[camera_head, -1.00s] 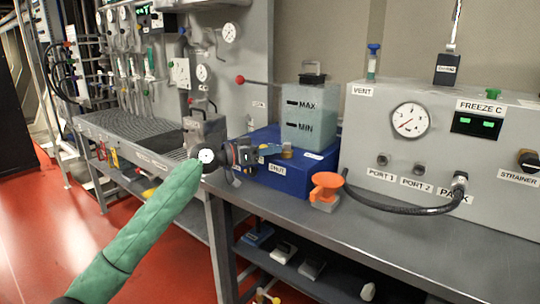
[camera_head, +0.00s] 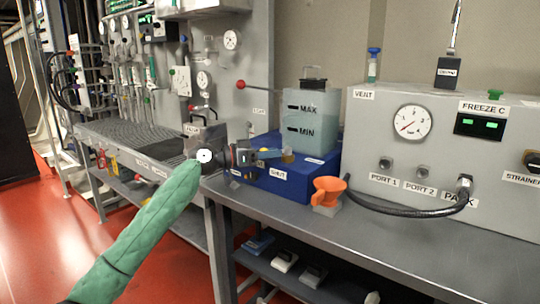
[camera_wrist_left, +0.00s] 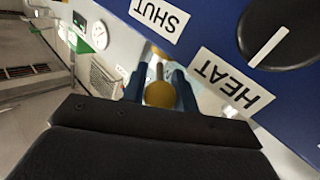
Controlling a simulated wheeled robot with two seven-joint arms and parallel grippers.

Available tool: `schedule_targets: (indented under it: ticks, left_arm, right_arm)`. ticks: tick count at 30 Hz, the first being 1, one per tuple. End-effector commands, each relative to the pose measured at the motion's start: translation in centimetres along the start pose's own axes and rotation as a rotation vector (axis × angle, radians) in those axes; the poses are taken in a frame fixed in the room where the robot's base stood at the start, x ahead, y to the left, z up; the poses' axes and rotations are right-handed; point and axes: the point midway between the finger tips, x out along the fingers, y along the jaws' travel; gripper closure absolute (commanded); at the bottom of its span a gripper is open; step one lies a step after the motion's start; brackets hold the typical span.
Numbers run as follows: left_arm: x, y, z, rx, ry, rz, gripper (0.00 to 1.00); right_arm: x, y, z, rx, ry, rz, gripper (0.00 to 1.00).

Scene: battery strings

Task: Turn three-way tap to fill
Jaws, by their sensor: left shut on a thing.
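The three-way tap's brass knob (camera_head: 287,157) is at the top of the blue box (camera_head: 262,180) under the MAX/MIN tank. My left gripper (camera_head: 269,154) reaches it from the left. In the left wrist view, the round brass knob (camera_wrist_left: 160,94) and its thin stem sit between the two blue fingers of the left gripper (camera_wrist_left: 159,88), which is shut on it. A SHUT label (camera_wrist_left: 159,18) lies just above the knob and a HEAT label (camera_wrist_left: 231,82) to its right. I cannot read a fill label. My right gripper is not in view.
The MAX/MIN tank (camera_head: 311,122) stands behind the knob. A black round knob (camera_wrist_left: 283,30) is near HEAT. The bench's front right is clear.

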Motion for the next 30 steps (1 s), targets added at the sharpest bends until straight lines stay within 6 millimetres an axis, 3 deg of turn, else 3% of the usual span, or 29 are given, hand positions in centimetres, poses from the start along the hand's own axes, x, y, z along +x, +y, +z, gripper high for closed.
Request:
schedule_targets:
  ticks: [12,13,15,25,30]
  left_arm:
    - [0.0,0.0,-0.1,0.0,0.001,0.001,1.0]
    - [0.0,0.0,-0.1,0.0,0.001,0.001,0.65]
    - [0.0,0.0,-0.1,0.0,0.001,0.001,0.52]
    - [-0.2,0.0,0.0,0.0,0.0,0.0,0.51]
    - [-2.0,-0.1,0.1,-0.002,0.0,-0.001,0.51]
  right_arm:
    - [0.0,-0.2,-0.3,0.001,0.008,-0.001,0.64]
    - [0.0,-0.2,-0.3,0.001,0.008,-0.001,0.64]
    - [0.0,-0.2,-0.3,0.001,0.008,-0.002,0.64]
    - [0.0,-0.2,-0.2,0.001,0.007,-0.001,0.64]
    - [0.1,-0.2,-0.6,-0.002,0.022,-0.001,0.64]
